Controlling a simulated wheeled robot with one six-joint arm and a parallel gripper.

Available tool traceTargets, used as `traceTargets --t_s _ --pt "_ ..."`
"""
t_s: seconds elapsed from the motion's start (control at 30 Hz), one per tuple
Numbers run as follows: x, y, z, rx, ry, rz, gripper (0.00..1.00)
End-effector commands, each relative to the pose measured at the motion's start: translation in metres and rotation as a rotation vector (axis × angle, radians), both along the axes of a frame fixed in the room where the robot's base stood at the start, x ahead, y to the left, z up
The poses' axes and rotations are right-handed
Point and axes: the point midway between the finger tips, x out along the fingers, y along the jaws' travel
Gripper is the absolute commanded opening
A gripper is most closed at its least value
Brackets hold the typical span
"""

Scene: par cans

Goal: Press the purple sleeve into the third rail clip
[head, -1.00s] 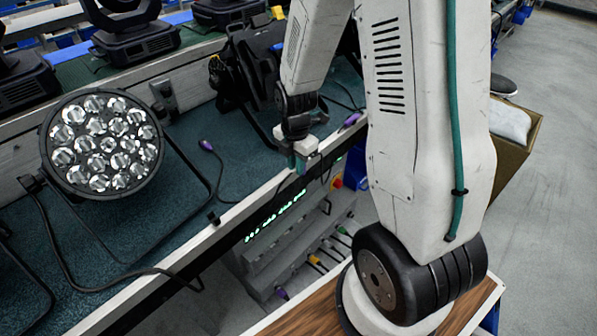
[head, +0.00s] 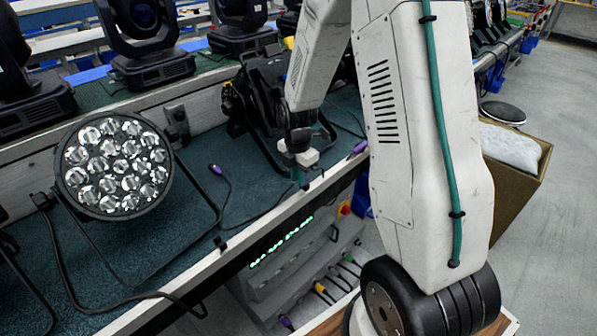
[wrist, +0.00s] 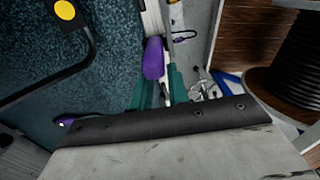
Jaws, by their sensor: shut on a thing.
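My gripper (head: 302,180) is low over the bench's front rail (head: 235,232), its teal fingers pointing down. In the wrist view my gripper (wrist: 160,88) has its fingers close together at a purple sleeve (wrist: 153,58), which stands at the fingertips in line with the pale rail. In the head view the held sleeve is hidden by the gripper. A second purple sleeve (head: 357,147) lies at the rail to the right, partly behind my arm. A third purple end (head: 214,169) with a black cable lies on the bench top. I cannot make out the third clip.
A round par can (head: 117,165) stands on the teal bench at the left, with a black bracket and cable. A black fixture (head: 265,100) stands behind the gripper. Coloured cable ends hang below the rail. A box with a white bag (head: 510,148) stands at right.

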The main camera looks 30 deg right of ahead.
Motion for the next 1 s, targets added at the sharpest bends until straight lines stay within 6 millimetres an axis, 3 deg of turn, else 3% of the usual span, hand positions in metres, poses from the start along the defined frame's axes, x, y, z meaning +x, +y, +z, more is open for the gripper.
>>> traceTargets --t_s 0.23,1.0 --pt "0.000 0.000 -0.025 0.001 0.001 0.000 0.00" --pt "0.000 0.000 -0.026 0.000 0.000 0.000 0.00"
